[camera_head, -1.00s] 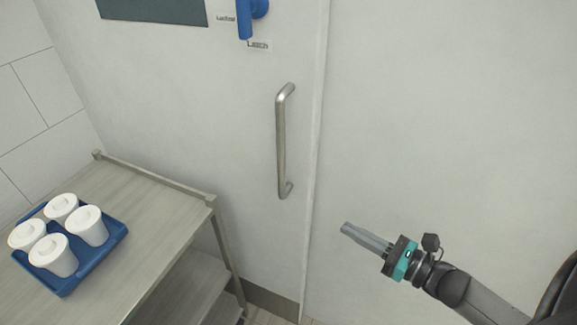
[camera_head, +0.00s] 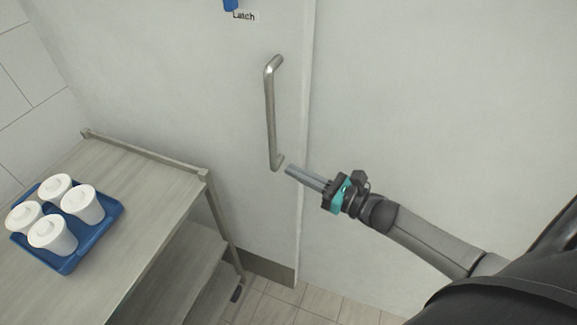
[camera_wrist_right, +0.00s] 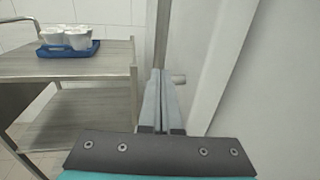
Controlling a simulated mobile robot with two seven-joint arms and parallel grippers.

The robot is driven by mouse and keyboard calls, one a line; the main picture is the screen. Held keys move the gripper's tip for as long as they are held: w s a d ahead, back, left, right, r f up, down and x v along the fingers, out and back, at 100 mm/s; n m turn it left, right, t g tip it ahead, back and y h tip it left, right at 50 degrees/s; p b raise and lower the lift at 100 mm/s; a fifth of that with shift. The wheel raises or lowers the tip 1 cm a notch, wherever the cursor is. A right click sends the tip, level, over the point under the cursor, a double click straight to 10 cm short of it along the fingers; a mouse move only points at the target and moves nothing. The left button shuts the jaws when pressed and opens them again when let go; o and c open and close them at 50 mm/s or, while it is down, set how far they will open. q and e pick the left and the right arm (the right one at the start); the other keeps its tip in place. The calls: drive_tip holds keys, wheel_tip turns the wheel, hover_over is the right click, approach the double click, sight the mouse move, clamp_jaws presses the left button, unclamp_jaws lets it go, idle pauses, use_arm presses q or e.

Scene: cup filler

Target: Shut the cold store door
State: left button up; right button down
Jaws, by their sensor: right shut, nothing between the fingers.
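The cold store door (camera_head: 190,90) is a pale grey panel with a vertical steel bar handle (camera_head: 270,115) near its right edge. A blue latch (camera_head: 230,5) is cut off at the top of the head view. My right gripper (camera_head: 288,171) is shut and empty, its tips just right of the handle's lower end in the head view. In the right wrist view the shut fingers (camera_wrist_right: 161,100) point toward the handle bar (camera_wrist_right: 162,40). I cannot tell whether they touch it. My left gripper is not in view.
A steel trolley (camera_head: 150,160) stands at the left in front of the door, with a blue tray (camera_head: 100,232) of several white lidded cups (camera_head: 82,203). A pale wall (camera_head: 430,90) is at the right. Tiled floor (camera_head: 290,308) shows below.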

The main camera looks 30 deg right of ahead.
drive_tip(key=shift+x, duration=1.3)
drive_tip(key=s+a+b+x, duration=0.1)
drive_tip(key=b+x, duration=0.3)
drive_tip(key=x, duration=0.6)
drive_tip(key=shift+a, duration=0.5)
drive_tip(key=shift+r, duration=0.2)
drive_tip(key=shift+d, duration=0.1)
